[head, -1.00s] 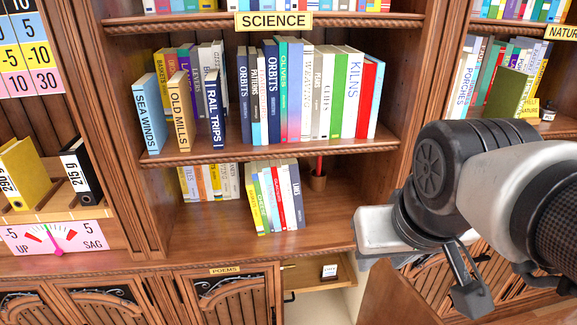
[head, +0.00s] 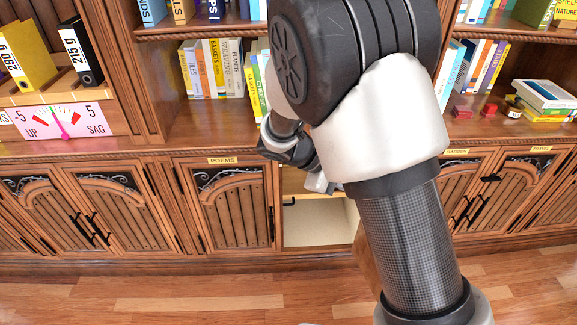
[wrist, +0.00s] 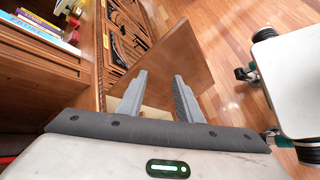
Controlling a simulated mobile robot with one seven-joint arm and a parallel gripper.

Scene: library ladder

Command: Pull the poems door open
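The poems door (head: 228,213) is a brown wooden cabinet door with dark scrollwork, under a yellow POEMS label (head: 222,160). It looks closed in the head view, with a dark upright handle (head: 271,228) at its right edge. My gripper (wrist: 159,95) is open in the wrist view, with nothing seen between its two grey fingers. In the head view its white body (head: 319,183) is partly hidden behind my arm, to the right of the poems door and in front of the neighbouring opening. I see no contact with the handle.
The compartment (head: 315,222) right of the poems door stands open. Its brown door panel (wrist: 180,58) sticks out beyond my fingers in the wrist view. Shelves with books rise above the cabinets. A yellow binder (head: 27,55) stands at left. The wooden floor (head: 180,295) in front is clear.

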